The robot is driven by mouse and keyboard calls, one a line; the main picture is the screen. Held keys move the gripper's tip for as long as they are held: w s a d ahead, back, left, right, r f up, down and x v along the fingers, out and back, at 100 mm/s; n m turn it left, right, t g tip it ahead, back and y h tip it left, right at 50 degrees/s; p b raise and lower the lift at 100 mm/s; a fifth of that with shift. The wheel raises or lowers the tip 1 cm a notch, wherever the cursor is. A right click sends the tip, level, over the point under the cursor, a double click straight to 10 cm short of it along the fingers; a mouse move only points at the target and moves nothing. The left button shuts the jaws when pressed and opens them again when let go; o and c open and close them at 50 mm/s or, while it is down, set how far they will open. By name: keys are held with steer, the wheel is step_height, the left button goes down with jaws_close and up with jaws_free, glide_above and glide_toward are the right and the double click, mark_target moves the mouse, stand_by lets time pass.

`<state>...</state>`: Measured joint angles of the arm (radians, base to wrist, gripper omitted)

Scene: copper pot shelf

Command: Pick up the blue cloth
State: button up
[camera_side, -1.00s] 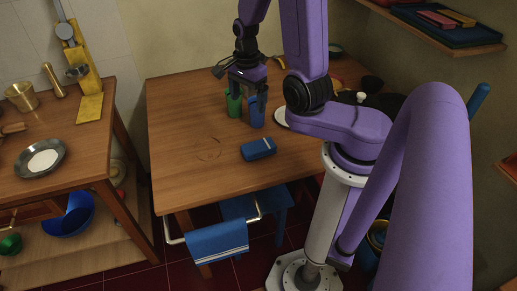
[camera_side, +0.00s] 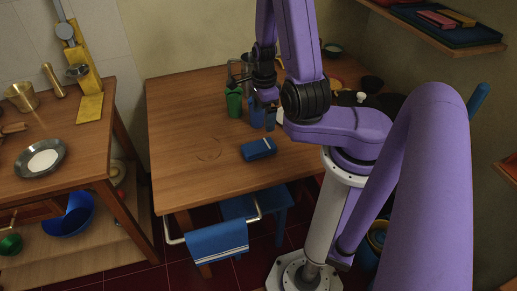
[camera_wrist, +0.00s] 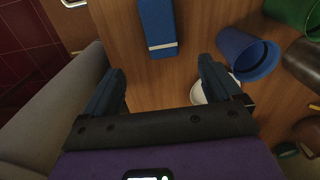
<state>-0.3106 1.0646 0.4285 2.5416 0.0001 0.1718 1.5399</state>
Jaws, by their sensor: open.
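A folded blue cloth (camera_side: 258,149) with a pale stripe lies flat on the wooden table. It also shows at the top of the wrist view (camera_wrist: 158,28), cut off by the frame edge, with its striped end towards me. My gripper (camera_side: 268,112) is above the table, behind the cloth in the side view and partly overlapping the blue cup. In the wrist view my gripper (camera_wrist: 164,78) is open and empty, and the cloth lies beyond the gap between the fingers, not touched. Another blue cloth (camera_side: 217,241) with white stripes hangs on a rail at the table's front.
A green cup (camera_side: 234,102) and a blue cup (camera_wrist: 240,50) stand close to my gripper. A white plate (camera_wrist: 203,93) is near the right finger. The table's left side (camera_side: 185,120) is clear. A side table (camera_side: 75,165) with metalware stands at the left.

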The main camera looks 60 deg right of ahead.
glide_above(261, 145)
steer(key=shift+s+d+f, duration=0.1)
steer(key=shift+s+f, duration=0.05)
steer(key=shift+f, duration=1.8)
steer(key=shift+s+d+f, duration=0.1)
steer(key=shift+f, duration=1.8)
steer(key=shift+w+a+f, duration=0.15)
steer(key=shift+w+f, duration=0.05)
steer(key=shift+f, duration=0.75)
steer(key=shift+w+a+f, duration=0.1)
steer(key=shift+w+f, duration=0.05)
steer(key=shift+f, duration=1.5)
steer(key=shift+c, duration=0.3)
steer(key=c, duration=1.1)
steer(key=shift+r, duration=0.15)
step_height(261, 145, up, 10)
